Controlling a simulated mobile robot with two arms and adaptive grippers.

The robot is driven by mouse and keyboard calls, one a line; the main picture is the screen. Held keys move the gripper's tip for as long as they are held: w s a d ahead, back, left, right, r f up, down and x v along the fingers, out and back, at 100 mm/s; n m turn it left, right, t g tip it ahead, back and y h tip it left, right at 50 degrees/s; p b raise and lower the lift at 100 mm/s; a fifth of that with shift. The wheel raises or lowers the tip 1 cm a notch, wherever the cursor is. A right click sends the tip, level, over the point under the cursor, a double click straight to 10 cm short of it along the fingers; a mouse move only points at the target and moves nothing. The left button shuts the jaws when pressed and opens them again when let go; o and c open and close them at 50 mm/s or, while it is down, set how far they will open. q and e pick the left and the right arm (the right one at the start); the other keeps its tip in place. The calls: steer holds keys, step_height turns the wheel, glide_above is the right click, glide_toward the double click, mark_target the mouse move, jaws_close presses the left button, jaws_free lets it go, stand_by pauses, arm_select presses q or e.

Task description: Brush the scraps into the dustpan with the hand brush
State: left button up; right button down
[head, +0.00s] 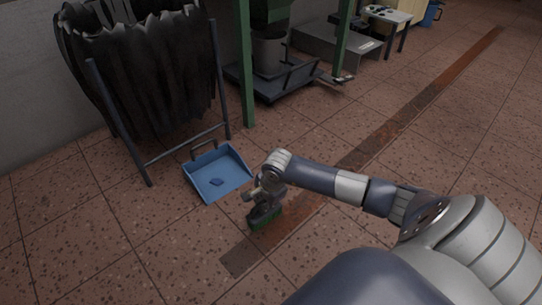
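The blue dustpan (232,168) lies on the tiled floor near the middle, its handle toward the rack. A small dark blue scrap (217,182) lies inside the dustpan. My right gripper (260,200) is just right of the dustpan's front corner, low over the floor. It appears shut on the hand brush (266,217), a dark brush with green bristles pointing down. The gripper and wrist hide part of the brush, and I cannot tell whether the bristles touch the floor. No other scraps can be made out. My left gripper is not in view.
A metal rack (188,145) hung with dark sheets stands behind the dustpan. A green post (245,70) and a dark wheeled platform (275,82) stand beyond. A rusty strip (390,130) crosses the floor. The floor left and front of the dustpan is clear.

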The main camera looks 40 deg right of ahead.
steer(key=w+b, duration=0.7)
steer(key=w, duration=0.4)
steer(key=shift+w, duration=0.2)
steer(key=w, duration=0.9)
steer(key=shift+a+r, duration=0.15)
steer(key=shift+r, duration=0.1)
steer(key=s+r+p, duration=0.4)
steer(key=r+p, duration=0.2)
steer(key=p, duration=0.6)
steer(key=shift+s+r, duration=0.2)
steer(key=shift+r, duration=0.05)
